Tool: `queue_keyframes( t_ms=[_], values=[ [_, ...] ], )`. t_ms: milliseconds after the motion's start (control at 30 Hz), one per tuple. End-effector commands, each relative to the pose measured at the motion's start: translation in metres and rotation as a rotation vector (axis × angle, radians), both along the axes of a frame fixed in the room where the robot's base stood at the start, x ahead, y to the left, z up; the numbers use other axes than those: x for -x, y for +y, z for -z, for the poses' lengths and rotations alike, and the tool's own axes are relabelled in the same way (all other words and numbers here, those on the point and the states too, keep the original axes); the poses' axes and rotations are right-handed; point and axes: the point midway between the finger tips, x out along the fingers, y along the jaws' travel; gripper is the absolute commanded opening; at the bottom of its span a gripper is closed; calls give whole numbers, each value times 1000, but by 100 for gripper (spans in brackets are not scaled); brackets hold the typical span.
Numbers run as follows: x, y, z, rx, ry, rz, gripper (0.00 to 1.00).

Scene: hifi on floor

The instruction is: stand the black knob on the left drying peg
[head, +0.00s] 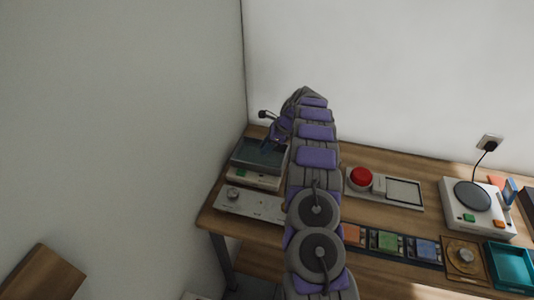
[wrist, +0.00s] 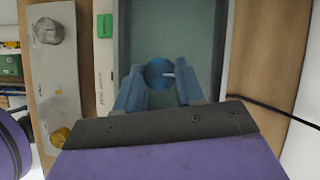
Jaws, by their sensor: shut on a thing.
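My gripper (wrist: 160,85) is shut on a round knob (wrist: 159,73) with a white pointer line. The knob looks dark blue in the wrist view, where it sits between the fingertips, over or inside a grey-green tray (wrist: 206,35). I cannot tell whether it touches the tray floor. In the head view my gripper (head: 268,146) reaches down at the tray (head: 243,155) on the left of the table, and the knob is not visible. I cannot make out the drying pegs in either view.
A pale panel (head: 262,207) with a silver knob (head: 232,194) lies in front of the tray; a brass fitting (wrist: 59,138) shows in the wrist view. A red button (head: 361,177), coloured tiles (head: 388,242) and a turntable (head: 473,196) stand to the right. Walls close the left and back.

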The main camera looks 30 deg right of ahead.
Motion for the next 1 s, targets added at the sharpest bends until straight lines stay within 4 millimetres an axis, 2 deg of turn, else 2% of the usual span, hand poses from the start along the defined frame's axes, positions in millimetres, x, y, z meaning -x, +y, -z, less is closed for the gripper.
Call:
queue_keyframes(
  t_ms=[33,100,267,600,800,1000],
  values=[
    [0,-1,-12,1,-3,1,9],
    [2,-2,-22,-2,-2,6,9],
    [16,-17,-26,-5,-3,45,9],
    [84,-58,-10,-17,-8,190,9],
    [129,-67,0,-17,-8,264,9],
    [175,-64,8,-17,-5,322,9]
  ],
)
